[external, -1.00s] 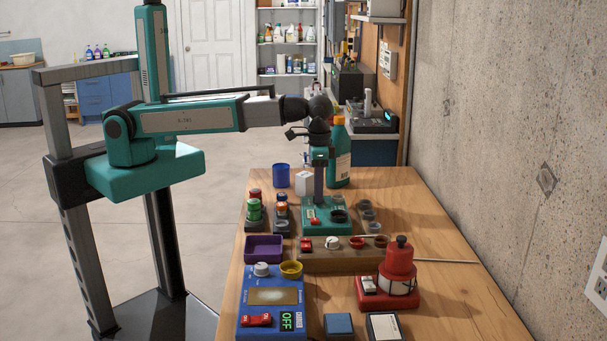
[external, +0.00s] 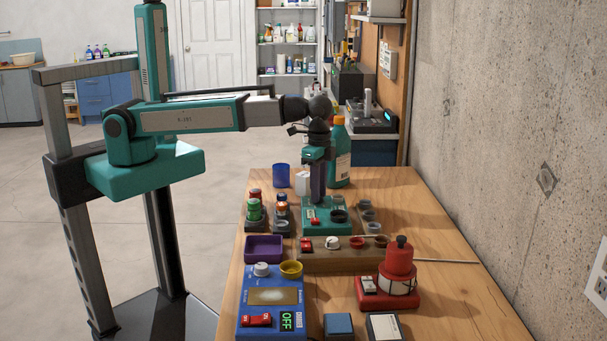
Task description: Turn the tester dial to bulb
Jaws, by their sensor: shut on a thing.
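The teal tester box (external: 342,229) stands on the wooden bench, with a red switch (external: 315,221) and a dark round socket (external: 339,216) on its top. My gripper (external: 318,200) points straight down onto the back left of this box. Its fingers are shut on the tester dial, which they hide. The pointer of the dial and its markings cannot be seen.
A blue box (external: 243,306) with a white knob, yellow ring and OFF display stands in front. A wooden strip with small parts (external: 320,262), a purple tray (external: 264,249), a red device (external: 400,262), cans (external: 255,209), a blue cup (external: 281,175) and a teal bottle (external: 339,150) surround the tester.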

